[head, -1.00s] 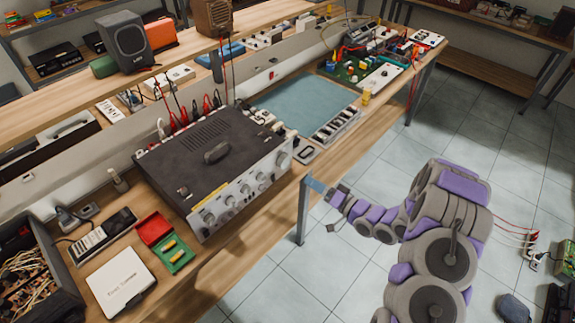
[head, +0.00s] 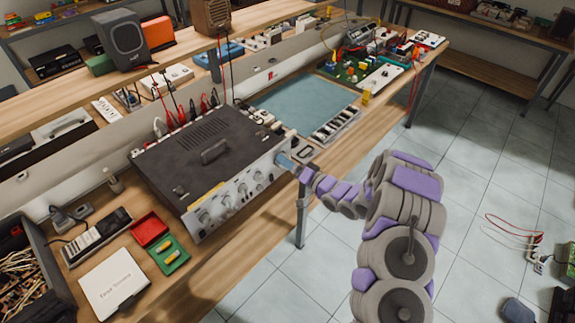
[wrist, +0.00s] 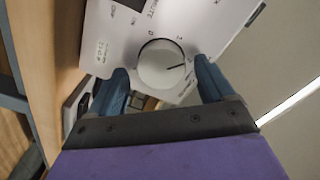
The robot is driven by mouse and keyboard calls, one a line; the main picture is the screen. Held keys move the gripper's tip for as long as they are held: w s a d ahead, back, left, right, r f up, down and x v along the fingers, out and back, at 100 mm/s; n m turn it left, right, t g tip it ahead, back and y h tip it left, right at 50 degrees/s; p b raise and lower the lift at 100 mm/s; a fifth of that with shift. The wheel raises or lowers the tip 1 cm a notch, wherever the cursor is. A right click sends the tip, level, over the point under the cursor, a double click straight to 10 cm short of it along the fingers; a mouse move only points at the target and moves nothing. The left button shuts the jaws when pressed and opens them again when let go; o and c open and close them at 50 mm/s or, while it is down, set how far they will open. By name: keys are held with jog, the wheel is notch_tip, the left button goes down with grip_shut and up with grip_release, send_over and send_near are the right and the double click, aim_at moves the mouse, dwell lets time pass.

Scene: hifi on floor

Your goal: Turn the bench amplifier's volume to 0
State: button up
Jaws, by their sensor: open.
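The bench amplifier (head: 200,165) is a dark box with a silver front panel of several knobs, standing on the wooden bench. My gripper (head: 285,160) is at the right end of that panel in the head view, over the rightmost knob. In the wrist view a round white knob (wrist: 161,64) with a dark pointer line sits between the two blue fingers of my gripper (wrist: 165,88). The pointer aims right and slightly up. The fingers are apart, one on each side of the knob; I cannot tell whether either touches it. Some panel markings are blurred.
A blue mat (head: 305,102) and a slotted grey strip (head: 336,124) lie right of the amplifier. A green and red case (head: 171,253) and a white box (head: 114,284) lie at its left. The bench's front edge is close below the panel.

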jog(key=shift+w+d, duration=0.1)
jog(key=shift+d, duration=0.05)
jog(key=shift+a, duration=0.35)
jog(key=shift+c, duration=0.6)
jog(key=shift+a, duration=0.2)
jog(key=c, duration=0.3)
jog(key=shift+d, duration=0.25)
jog(key=c, duration=0.6)
jog(key=shift+c, duration=0.2)
